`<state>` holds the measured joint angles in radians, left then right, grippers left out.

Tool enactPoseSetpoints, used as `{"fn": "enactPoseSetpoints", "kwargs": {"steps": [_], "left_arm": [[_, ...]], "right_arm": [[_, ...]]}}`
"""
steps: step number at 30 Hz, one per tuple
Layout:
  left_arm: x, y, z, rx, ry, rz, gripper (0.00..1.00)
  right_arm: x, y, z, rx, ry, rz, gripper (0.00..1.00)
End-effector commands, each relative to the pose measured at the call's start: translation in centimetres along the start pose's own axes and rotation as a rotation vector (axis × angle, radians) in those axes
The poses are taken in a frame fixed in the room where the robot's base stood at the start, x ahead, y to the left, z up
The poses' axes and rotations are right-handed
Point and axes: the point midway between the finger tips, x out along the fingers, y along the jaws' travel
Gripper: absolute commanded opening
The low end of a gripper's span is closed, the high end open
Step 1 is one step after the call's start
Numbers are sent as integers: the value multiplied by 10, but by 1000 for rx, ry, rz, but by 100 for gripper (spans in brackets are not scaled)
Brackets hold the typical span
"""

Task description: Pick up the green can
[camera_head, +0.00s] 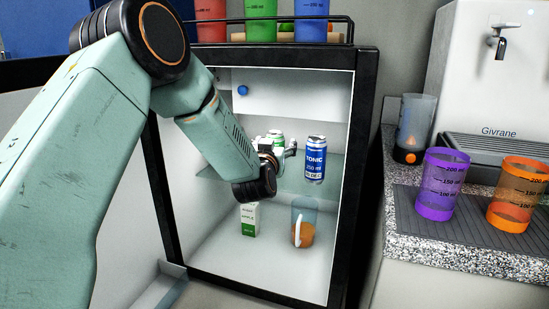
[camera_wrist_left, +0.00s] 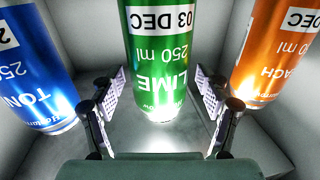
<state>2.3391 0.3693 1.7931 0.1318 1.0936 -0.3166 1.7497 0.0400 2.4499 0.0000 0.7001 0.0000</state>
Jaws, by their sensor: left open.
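The green can (camera_wrist_left: 155,65), labelled LIME, stands in the middle of the left wrist view, upside down in that picture. In the head view its top (camera_head: 274,136) shows on the fridge's glass shelf, mostly hidden behind my left arm. My left gripper (camera_head: 280,150) reaches into the fridge at the can. In the wrist view its two fingers (camera_wrist_left: 160,105) are open, one on each side of the can's near end, with gaps on both sides. My right gripper is not in view.
A blue tonic can (camera_head: 315,160) stands right of the green can; an orange can (camera_wrist_left: 275,50) is on its other side. Below are a carton (camera_head: 249,219) and a jug (camera_head: 304,225). The fridge frame (camera_head: 355,150) bounds the opening. Cups (camera_head: 443,185) stand on the right counter.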

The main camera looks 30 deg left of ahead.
Motion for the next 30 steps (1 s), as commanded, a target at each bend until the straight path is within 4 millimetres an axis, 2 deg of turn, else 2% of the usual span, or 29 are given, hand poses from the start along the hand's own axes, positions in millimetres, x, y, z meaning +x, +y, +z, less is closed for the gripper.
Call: {"fn": "enactPoseSetpoints", "kwargs": {"steps": [2, 5, 27, 30], "left_arm": [[0, 0, 0, 0, 0, 0, 76], [0, 0, 0, 0, 0, 0, 68], [0, 0, 0, -1, 0, 0, 5], [0, 0, -1, -1, 3, -1, 5]], "right_arm": [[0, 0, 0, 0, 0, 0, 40], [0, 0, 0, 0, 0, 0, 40], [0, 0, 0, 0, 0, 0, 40], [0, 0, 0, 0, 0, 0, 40]]}}
